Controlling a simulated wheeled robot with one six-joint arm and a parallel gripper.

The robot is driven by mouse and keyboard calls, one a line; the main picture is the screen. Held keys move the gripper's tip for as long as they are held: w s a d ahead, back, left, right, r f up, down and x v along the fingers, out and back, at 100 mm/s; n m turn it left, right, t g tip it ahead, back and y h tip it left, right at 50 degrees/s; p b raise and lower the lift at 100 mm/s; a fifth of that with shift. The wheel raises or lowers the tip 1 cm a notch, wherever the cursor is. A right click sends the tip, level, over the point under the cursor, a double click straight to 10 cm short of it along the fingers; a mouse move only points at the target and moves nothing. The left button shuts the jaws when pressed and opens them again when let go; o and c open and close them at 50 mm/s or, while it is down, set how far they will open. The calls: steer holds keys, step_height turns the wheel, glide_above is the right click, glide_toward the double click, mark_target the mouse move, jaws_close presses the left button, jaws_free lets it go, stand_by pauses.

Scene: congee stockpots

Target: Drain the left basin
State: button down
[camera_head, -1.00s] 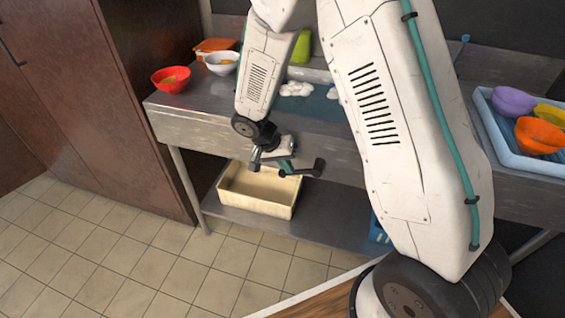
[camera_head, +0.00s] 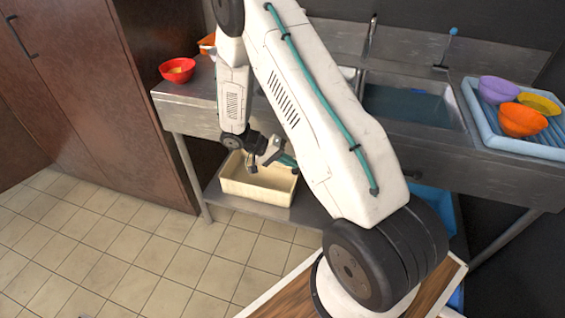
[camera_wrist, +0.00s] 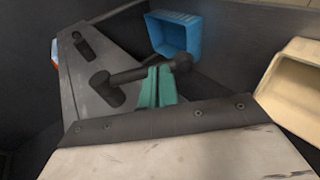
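The left basin of the metal sink is mostly hidden behind my arm in the head view; only a sliver of its right edge (camera_head: 348,74) shows. I cannot tell its water level. My gripper (camera_head: 287,159) is below the sink front, above the cream bin (camera_head: 257,201). In the wrist view its teal fingers (camera_wrist: 156,87) lie close together with a thin dark line between them. A dark bar with knobbed ends (camera_wrist: 130,75), apparently a drain lever, crosses at the fingertips. I see no part of it clearly between the fingers; contact is unclear.
The right basin (camera_head: 410,104) holds bluish water. A blue rack (camera_head: 480,108) with bowls stands right of it. A red bowl (camera_head: 178,74) is at the counter's left end. A blue crate (camera_wrist: 174,36) is below. The tiled floor is open at left.

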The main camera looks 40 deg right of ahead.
steer(key=shift+s+d+f, duration=0.1)
steer(key=shift+s+f, duration=0.05)
stand_by(0.3)
steer(key=w+f+v, duration=0.1)
steer(key=v, duration=1.3)
steer(key=shift+r, duration=0.1)
